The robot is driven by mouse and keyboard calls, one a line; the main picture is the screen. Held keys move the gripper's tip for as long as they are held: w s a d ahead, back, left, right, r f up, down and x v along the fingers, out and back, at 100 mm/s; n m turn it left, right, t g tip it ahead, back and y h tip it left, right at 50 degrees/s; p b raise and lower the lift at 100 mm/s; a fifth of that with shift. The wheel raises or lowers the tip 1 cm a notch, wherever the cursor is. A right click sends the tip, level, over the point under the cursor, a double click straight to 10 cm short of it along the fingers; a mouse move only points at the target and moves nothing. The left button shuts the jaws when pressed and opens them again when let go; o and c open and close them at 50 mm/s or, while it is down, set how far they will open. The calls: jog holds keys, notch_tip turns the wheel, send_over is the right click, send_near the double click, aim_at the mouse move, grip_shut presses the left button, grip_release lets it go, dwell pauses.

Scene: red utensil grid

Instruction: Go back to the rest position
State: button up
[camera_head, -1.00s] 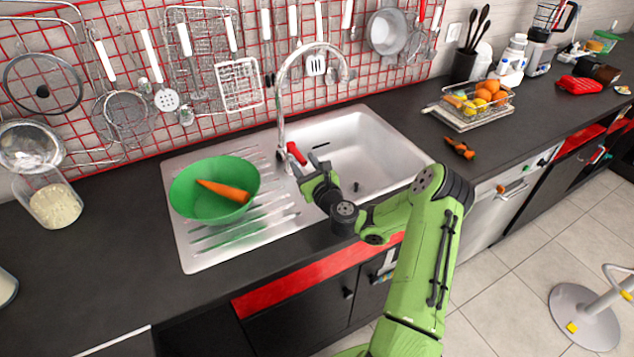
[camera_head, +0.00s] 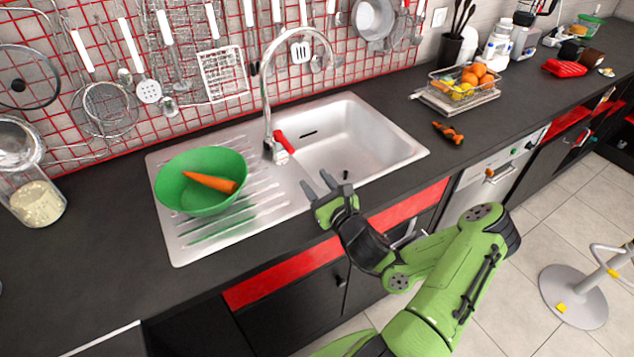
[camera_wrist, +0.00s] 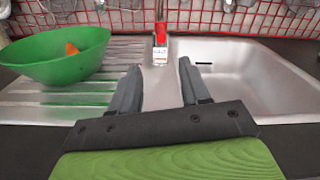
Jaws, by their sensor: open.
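My gripper (camera_head: 318,186) is open and empty. In the head view it hangs over the front edge of the sink, to the right of the green bowl. Its two dark fingers point toward the faucet. In the wrist view the fingers (camera_wrist: 158,88) are spread, with bare steel between them.
A green bowl (camera_head: 180,200) holding a carrot (camera_head: 208,181) stands on the drainboard of the sink (camera_head: 400,150). The faucet (camera_head: 266,110) has a red handle (camera_head: 283,142). Another carrot (camera_head: 447,132) lies on the dark counter near a wire fruit basket (camera_head: 440,88). Floor to the right is clear around a stool base (camera_head: 575,297).

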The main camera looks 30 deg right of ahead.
jog(key=w+a+r+n+g+y, duration=0.1)
jog(key=a+r+n+g+y, duration=0.1)
jog(key=a+n+y, duration=0.8)
jog(key=s+a+f+n+g, duration=0.1)
jog(key=s+a+n+g, duration=0.1)
jog(key=a+n+g, duration=0.1)
jog(key=s+a+n+g, duration=0.1)
jog(key=a+n+g, duration=0.1)
jog(key=a+n, duration=0.4)
jog(key=s+a+f+n+g, duration=0.1)
jog(key=s+a+n+g, duration=0.1)
jog(key=a+n+g, duration=0.1)
jog(key=shift+s+a+f+n+g+y, duration=0.2)
jog(key=shift+a+n, duration=0.15)
jog(key=shift+n, duration=0.3)
jog(key=shift+s+a+f+n+g+y, duration=0.1)
jog(key=shift+a+n+y, duration=0.2)
jog(key=shift+n, duration=0.35)
jog(key=s+d+r+n+g+h, duration=0.1)
jog(key=s+d+r+n+h, duration=0.2)
jog(key=s, duration=0.6)
jog(key=s+d+r+n+h, duration=0.3)
jog(key=s+r+n+h, duration=0.3)
jog(key=s+r, duration=0.3)
jog(key=shift+s+r+n+g, duration=0.4)
jog(key=shift+r+n, duration=0.1)
jog(key=shift+r, duration=0.1)
